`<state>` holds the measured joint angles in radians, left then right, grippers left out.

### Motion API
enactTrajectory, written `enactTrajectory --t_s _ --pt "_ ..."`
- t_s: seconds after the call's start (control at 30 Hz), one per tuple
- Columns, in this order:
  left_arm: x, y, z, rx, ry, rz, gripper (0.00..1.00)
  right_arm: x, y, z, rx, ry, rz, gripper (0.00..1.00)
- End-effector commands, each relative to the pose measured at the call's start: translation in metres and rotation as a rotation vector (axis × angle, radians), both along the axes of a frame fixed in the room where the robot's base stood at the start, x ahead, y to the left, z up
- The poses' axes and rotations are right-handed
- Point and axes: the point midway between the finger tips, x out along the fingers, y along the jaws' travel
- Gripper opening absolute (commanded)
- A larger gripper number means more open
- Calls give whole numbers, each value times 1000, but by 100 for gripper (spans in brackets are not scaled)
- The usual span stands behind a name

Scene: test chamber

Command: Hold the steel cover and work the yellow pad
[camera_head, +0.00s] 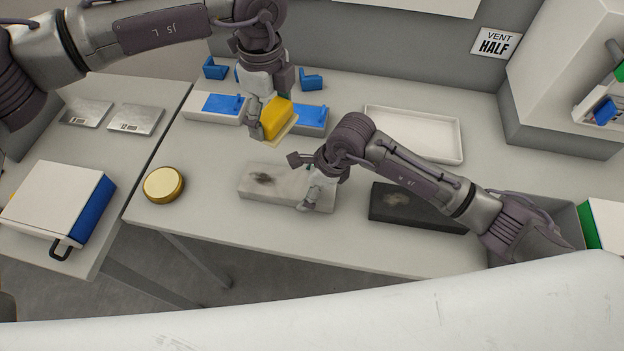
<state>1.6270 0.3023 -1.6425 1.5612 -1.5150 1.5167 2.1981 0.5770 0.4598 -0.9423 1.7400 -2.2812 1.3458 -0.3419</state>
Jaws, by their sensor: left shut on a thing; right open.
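The yellow pad (277,118), a yellow block with a paler layer under it, is in my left gripper (268,128) above the back middle of the table. My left gripper is shut on it. A pale grey slab with a dark smudge (262,181) lies on the table below; it may be the steel cover, but I cannot tell for sure. My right gripper (312,197) is open, pointing down over the slab's right part and hiding some of it. I cannot tell whether its fingers touch the slab.
A dark slab with a pale smudge (388,206) lies to the right, partly under my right arm. A white tray (440,115) is behind. Blue-topped blocks (218,104) stand at the back left. A round gold-coloured lid (164,185) sits near the left edge.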

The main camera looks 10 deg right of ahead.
Motion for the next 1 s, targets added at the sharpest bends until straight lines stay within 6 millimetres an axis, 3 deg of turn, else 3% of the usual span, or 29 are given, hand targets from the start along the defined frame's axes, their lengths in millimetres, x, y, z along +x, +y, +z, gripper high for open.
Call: enactTrajectory --t_s 0.23,0.57,1.0 --pt "0 0 0 0 0 0 47 0 0 -1 0 0 0 98" --pt "0 0 0 0 0 0 47 0 0 0 -1 0 0 43" --pt "0 0 0 0 0 0 47 0 0 0 -1 0 0 41"
